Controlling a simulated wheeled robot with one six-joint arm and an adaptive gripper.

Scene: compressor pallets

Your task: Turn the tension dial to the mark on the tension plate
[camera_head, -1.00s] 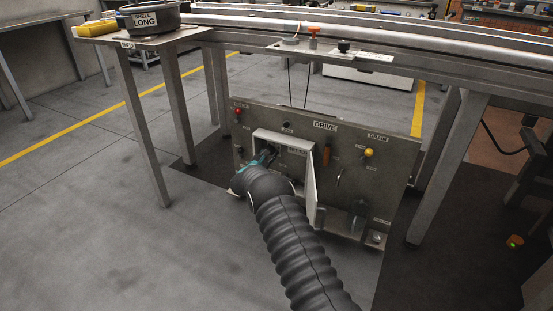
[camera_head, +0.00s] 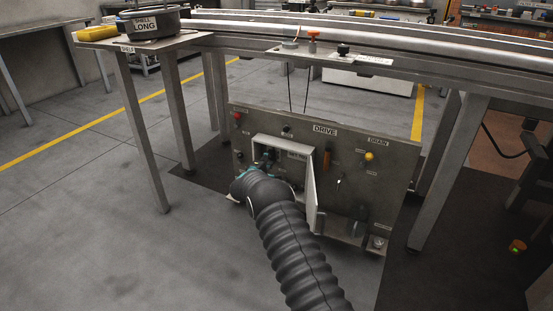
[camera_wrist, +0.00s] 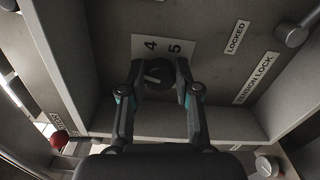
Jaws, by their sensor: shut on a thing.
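The tension dial (camera_wrist: 157,79) is a dark round knob with a pale pointer line, in the middle of the wrist view. My gripper (camera_wrist: 161,73) is shut on it, with one finger on each side. The white tension plate (camera_wrist: 150,43) behind it shows the numbers 4 and 5. The rest of the plate is hidden by the dial and fingers, and I cannot make out the mark. In the head view, the open box (camera_head: 256,141) on the drive panel surrounds this spot, and my dark arm covers the dial.
The box's open door (camera_head: 311,190) stands just right of my arm. A knob (camera_wrist: 292,35) sits beside the LOCKED and TENSION LOCK labels. The drive panel (camera_head: 345,205) also bears a red button (camera_head: 237,116) and a yellow knob (camera_head: 369,156). Box walls are close around my fingers.

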